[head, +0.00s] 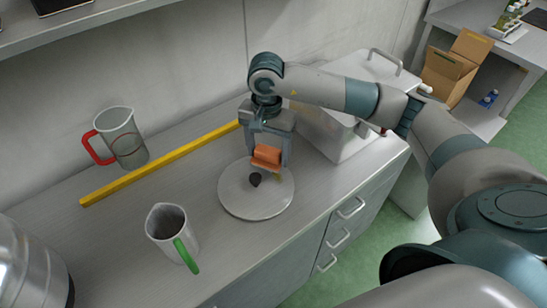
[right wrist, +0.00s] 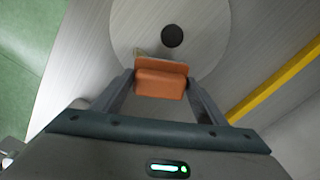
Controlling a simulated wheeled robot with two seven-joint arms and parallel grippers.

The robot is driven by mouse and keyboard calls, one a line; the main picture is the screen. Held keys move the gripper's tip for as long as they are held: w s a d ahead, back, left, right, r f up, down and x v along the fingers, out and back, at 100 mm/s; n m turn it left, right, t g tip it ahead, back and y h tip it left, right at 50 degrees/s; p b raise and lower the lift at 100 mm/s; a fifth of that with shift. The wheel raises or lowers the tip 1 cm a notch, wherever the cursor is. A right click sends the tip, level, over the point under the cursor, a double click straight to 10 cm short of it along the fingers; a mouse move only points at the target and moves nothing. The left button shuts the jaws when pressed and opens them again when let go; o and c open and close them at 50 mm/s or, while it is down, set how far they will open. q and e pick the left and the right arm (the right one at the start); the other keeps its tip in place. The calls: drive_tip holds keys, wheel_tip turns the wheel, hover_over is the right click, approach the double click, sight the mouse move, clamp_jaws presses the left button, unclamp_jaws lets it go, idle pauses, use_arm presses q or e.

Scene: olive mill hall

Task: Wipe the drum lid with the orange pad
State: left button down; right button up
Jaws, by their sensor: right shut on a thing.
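The drum lid (head: 237,200) is a pale grey disc with a dark round knob (head: 255,179), lying on the counter. It also shows in the right wrist view (right wrist: 207,22), with its knob (right wrist: 172,36) near the top. My right gripper (head: 267,166) is shut on the orange pad (head: 266,155) and holds it over the lid, close to the knob. In the right wrist view the orange pad (right wrist: 160,82) sits between the two fingers. I cannot tell whether the pad touches the lid. My left gripper is not in view.
A yellow bar (head: 150,169) lies along the counter behind the lid. A red-handled jug (head: 123,138) and a green-handled jug (head: 171,232) stand to the left. A whitish bin (head: 338,137) stands right of the lid. The counter's front edge is close to the lid.

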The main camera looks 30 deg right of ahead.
drive_tip(key=shift+r, duration=0.95)
drive_tip(key=shift+d+r+p, duration=0.15)
drive_tip(key=shift+r+p, duration=0.15)
drive_tip(key=shift+r, duration=0.1)
drive_tip(key=shift+w, duration=0.45)
drive_tip(key=shift+w+f, duration=0.15)
drive_tip(key=shift+w, duration=0.35)
drive_tip(key=shift+s, duration=0.2)
drive_tip(key=shift+s+r, duration=0.2)
drive_tip(key=shift+s, duration=0.1)
drive_tip(key=shift+s+d+r, duration=0.1)
drive_tip(key=shift+d, duration=0.05)
drive_tip(key=shift+r+p, duration=0.35)
drive_tip(key=shift+r, duration=0.05)
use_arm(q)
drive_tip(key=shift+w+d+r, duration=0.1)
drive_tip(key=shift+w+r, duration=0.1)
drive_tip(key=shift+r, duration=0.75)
use_arm(e)
drive_tip(key=shift+r, duration=0.9)
drive_tip(key=shift+s, duration=0.1)
